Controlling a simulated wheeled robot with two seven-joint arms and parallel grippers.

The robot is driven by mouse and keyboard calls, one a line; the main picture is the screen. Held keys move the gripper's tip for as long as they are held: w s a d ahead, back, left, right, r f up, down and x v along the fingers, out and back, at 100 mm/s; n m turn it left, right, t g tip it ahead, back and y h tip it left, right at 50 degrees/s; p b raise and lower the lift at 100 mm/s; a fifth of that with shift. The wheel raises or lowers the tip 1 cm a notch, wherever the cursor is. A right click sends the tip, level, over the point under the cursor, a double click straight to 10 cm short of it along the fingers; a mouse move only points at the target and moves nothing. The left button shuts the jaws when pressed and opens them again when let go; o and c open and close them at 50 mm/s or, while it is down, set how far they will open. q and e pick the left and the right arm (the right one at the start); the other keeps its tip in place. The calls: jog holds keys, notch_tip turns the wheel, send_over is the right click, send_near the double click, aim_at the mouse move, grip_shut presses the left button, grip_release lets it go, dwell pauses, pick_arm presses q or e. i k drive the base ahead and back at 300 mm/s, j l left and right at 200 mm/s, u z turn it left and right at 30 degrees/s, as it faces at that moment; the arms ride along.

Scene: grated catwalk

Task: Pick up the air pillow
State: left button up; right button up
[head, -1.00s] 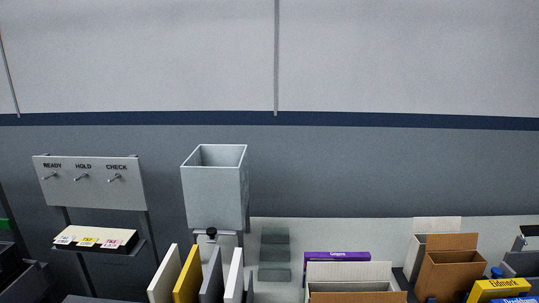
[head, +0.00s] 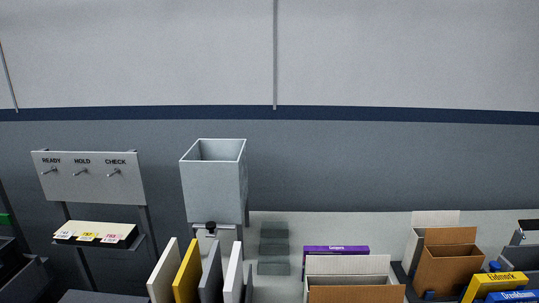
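I cannot make out a thing that is clearly an air pillow in the head view. A column of several grey-green square pads (head: 273,248) stands against the pale back panel, right of the grey hopper; I cannot tell whether these are air pillows. The inside of the hopper (head: 213,190) is mostly hidden, and the open cardboard boxes show little of their contents. Neither of my grippers is in view.
Upright white, yellow and grey boards (head: 187,272) stand below the hopper. An open carton (head: 350,292), a purple box (head: 336,250), a brown box (head: 447,266) and a yellow box (head: 494,284) are at the right.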

aim_at(280, 265)
jog(key=k+l, duration=0.3)
jog(key=k+l+z, duration=0.1)
jog(key=k+l, duration=0.2)
jog(key=l, duration=0.15)
jog(key=k+l, duration=0.25)
jog(key=l, duration=0.15)
jog(key=z, duration=0.05)
